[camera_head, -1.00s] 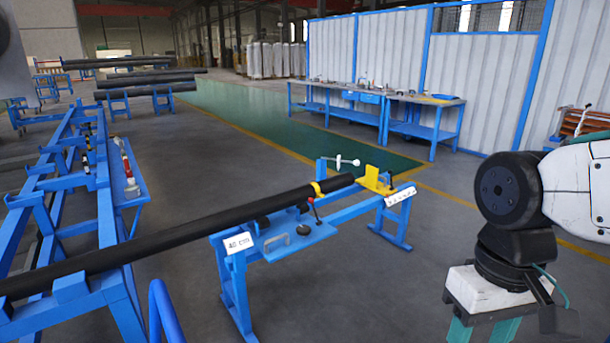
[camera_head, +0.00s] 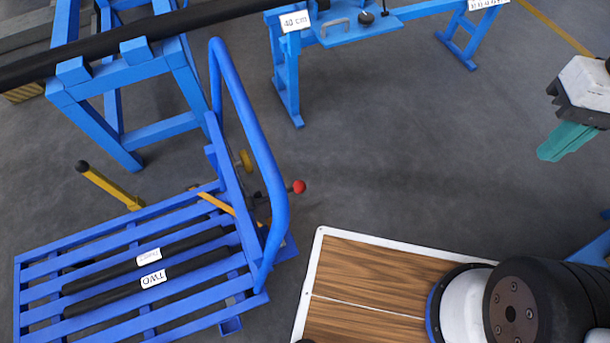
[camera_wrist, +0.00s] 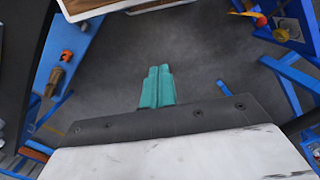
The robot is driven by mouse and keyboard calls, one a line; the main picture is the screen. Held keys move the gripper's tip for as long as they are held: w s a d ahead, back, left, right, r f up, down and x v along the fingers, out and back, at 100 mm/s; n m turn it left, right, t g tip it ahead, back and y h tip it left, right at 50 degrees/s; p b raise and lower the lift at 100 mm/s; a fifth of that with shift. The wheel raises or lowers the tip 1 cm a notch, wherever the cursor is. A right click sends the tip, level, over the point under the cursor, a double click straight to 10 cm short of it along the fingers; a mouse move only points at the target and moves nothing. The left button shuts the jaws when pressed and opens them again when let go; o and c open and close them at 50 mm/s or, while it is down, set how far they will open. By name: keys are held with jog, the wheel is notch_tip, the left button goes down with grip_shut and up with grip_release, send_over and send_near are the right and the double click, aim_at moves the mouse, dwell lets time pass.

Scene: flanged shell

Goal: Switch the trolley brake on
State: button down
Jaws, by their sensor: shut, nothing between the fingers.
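The blue trolley (camera_head: 60,290) with a slatted deck and a tall curved handle (camera_head: 262,150) stands at the lower left in the head view. A lever with a red ball knob (camera_head: 299,187) sticks out by the foot of the handle. A yellow bar with a black end (camera_head: 108,187) stands at the trolley's far side. I cannot tell which part is the brake. My gripper (camera_head: 549,154) is shut and empty, far to the right of the trolley, above bare floor. Its teal fingers also show in the wrist view (camera_wrist: 159,70), pressed together.
Two black bars with white labels lie on the trolley deck. A blue stand (camera_head: 287,85) with a "40 cm" sign and a long black pipe (camera_head: 150,30) stand behind the trolley. Grey floor (camera_head: 400,140) is clear between trolley and gripper. My wood-topped base fills the lower middle.

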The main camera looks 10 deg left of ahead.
jog(key=w+a+f+g+y, duration=0.1)
jog(key=w+a+f+g, duration=0.35)
jog(key=f, duration=0.25)
jog(key=m+g+y, duration=0.3)
jog(key=m+y, duration=0.5)
jog(key=y, duration=0.8)
send_near(304, 185)
notch_tip(304, 185, down, 7)
jog(key=w+a, duration=0.3)
jog(key=s+a+r, duration=0.1)
jog(key=a, duration=0.1)
jog(key=s+a+r, duration=0.1)
jog(key=s+a, duration=0.3)
jog(key=a, duration=0.1)
jog(key=shift+s+r, duration=0.2)
jog(key=shift+r, duration=0.2)
jog(key=shift+s+d+r, duration=0.15)
jog(key=shift+d+r, duration=0.15)
jog(key=shift+r, duration=0.15)
jog(key=shift+r, duration=0.1)
